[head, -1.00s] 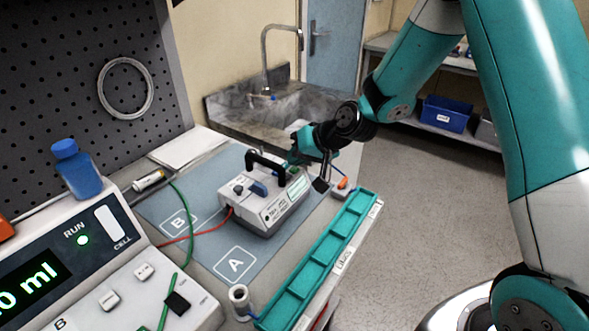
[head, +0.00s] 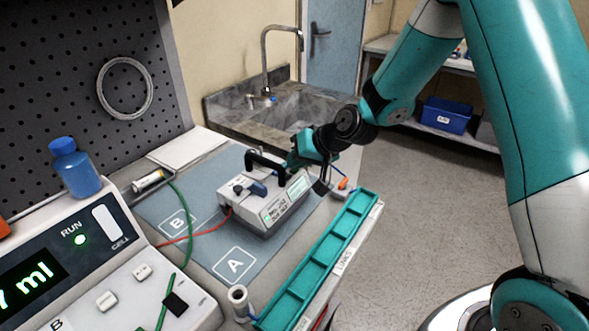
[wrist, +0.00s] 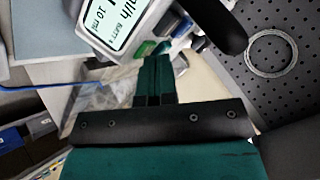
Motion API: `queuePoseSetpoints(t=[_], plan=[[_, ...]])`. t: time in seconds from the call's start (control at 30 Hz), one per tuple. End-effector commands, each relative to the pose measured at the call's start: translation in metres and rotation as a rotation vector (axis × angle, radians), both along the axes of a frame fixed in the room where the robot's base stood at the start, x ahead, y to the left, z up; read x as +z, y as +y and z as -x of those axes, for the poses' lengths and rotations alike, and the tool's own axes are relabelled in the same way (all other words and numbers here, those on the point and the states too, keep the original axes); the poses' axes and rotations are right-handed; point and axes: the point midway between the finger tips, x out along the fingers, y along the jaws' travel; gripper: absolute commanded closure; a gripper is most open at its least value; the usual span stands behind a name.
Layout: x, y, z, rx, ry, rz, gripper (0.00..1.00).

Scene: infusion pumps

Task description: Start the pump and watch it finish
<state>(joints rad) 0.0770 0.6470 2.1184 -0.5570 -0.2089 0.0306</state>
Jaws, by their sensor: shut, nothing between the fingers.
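The pump (head: 268,205) is a white box with a black carrying handle and a small lit screen (head: 298,186). It stands on the blue-grey mat. The bench unit at lower left has a lit green RUN light (head: 80,240) and a display (head: 27,284) ending in "7 ml".
A teal divided tray (head: 310,276) lies along the bench's right edge. A blue bottle (head: 76,168) stands on the bench unit. A red lead and a green lead cross the mat (head: 205,244). A sink (head: 285,104) is behind; open floor lies right.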

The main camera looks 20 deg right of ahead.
Motion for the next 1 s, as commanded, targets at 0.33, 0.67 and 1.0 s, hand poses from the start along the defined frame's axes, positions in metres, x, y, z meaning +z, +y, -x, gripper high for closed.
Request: queuePoseSetpoints(t=[0.33,0.67,1.0], plan=[[0.008,0.000,0.000,0.000,0.001,0.001,1.00],[0.017,0.000,0.000,-0.001,0.002,0.000,1.00],[0.025,0.000,0.000,0.000,0.000,0.000,1.00]])
